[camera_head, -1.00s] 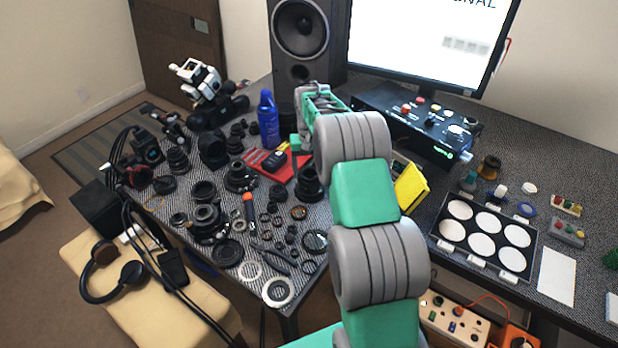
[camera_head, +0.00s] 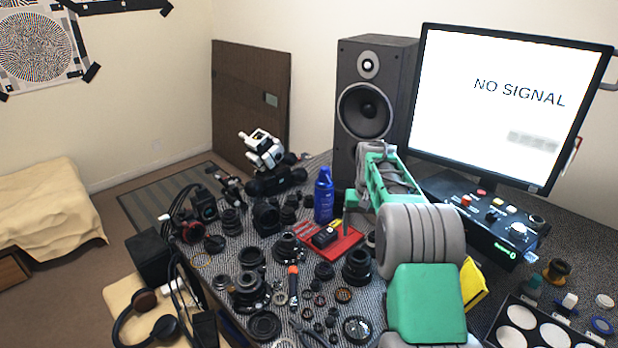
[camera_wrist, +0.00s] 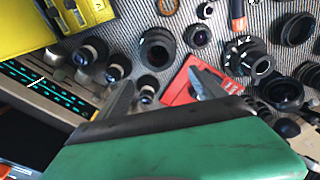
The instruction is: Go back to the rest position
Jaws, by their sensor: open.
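My gripper (camera_wrist: 160,78) shows in the wrist view with its two grey fingers spread apart and nothing between them. It is above the crowded worktop. A red tray (camera_wrist: 178,92) lies below and partly behind the right finger. A black lens part (camera_wrist: 158,48) lies beyond the fingertips. In the head view my green and grey arm reaches over the table beside the red tray (camera_head: 349,244). The fingers cannot be made out there.
Several lens parts crowd the table around a blue bottle (camera_head: 324,196). A speaker (camera_head: 372,100), a monitor (camera_head: 500,100) and a black control box (camera_head: 490,222) stand behind. A yellow box (camera_head: 473,285) is close to my arm. Headphones (camera_head: 127,318) lie at the lower left.

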